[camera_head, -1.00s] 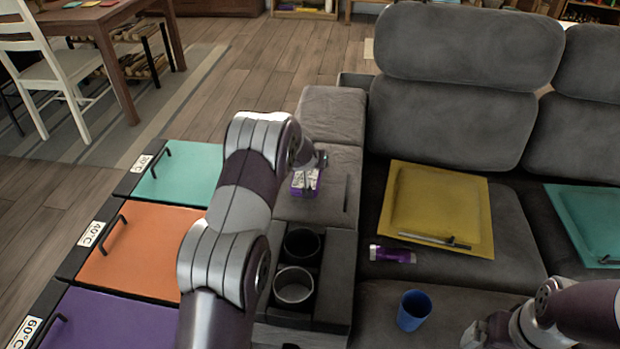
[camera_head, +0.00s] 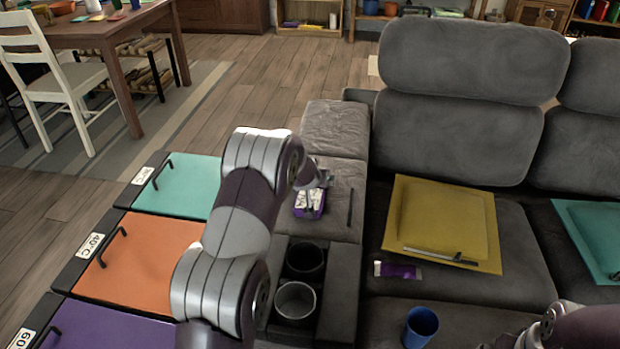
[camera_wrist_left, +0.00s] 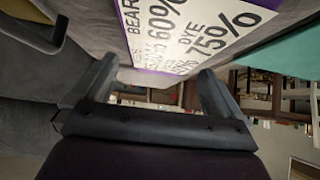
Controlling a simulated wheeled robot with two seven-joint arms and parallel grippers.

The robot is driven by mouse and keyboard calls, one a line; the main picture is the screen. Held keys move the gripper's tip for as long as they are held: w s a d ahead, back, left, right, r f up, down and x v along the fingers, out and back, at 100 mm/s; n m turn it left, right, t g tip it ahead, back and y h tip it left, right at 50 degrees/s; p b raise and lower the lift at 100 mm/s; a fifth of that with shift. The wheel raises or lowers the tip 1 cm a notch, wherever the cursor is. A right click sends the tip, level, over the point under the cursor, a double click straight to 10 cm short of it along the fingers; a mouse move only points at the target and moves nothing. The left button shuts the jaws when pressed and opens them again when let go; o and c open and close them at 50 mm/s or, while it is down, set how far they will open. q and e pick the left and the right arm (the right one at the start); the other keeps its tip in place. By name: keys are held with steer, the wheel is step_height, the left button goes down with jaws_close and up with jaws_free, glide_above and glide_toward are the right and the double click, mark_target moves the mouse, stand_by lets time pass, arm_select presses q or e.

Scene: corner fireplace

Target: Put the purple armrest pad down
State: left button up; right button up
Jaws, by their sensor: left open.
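The purple armrest pad (camera_head: 309,208) has a white top with printed text. It lies on the grey sofa armrest (camera_head: 335,172), behind the two cup holders. In the left wrist view its white label (camera_wrist_left: 180,30) with a purple edge fills the upper middle. My left gripper (camera_head: 318,183) is at the far side of the pad, partly over it. In the left wrist view its two fingers (camera_wrist_left: 150,85) are spread apart, with the pad just beyond them. Whether a finger touches the pad is unclear. My right gripper (camera_head: 497,344) is barely in view at the bottom edge.
Cup holders (camera_head: 296,302) sit in front. A thin dark bar (camera_head: 350,207) is right of the pad. A yellow pad (camera_head: 442,218), a purple tube (camera_head: 398,271) and a blue cup (camera_head: 420,327) are on the seats. Teal (camera_head: 182,187), orange (camera_head: 130,258) and purple lids stand left.

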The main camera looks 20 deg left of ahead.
arm_select(q)
steer(key=p+v, duration=0.1)
steer(key=v, duration=0.8)
steer(key=shift+r, duration=0.1)
steer(key=s+d+m+g, duration=0.1)
steer(key=s+d+g, duration=0.1)
steer(key=s, duration=0.8)
steer(key=s+d+m+g+h, duration=0.1)
steer(key=s+d+g, duration=0.2)
steer(key=s, duration=0.6)
steer(key=s+d+m+g+h, duration=0.1)
steer(key=s+d+g, duration=0.1)
steer(key=s+d, duration=0.4)
steer(key=shift+s+f, duration=0.15)
steer(key=shift+s, duration=1)
steer(key=shift+s+f, duration=0.15)
steer(key=shift+s, duration=1)
step_height(320, 180, up, 23)
steer(key=p, duration=2.3)
steer(key=shift+r+p, duration=0.25)
steer(key=shift+p, duration=0.15)
steer(key=shift+w, duration=0.15)
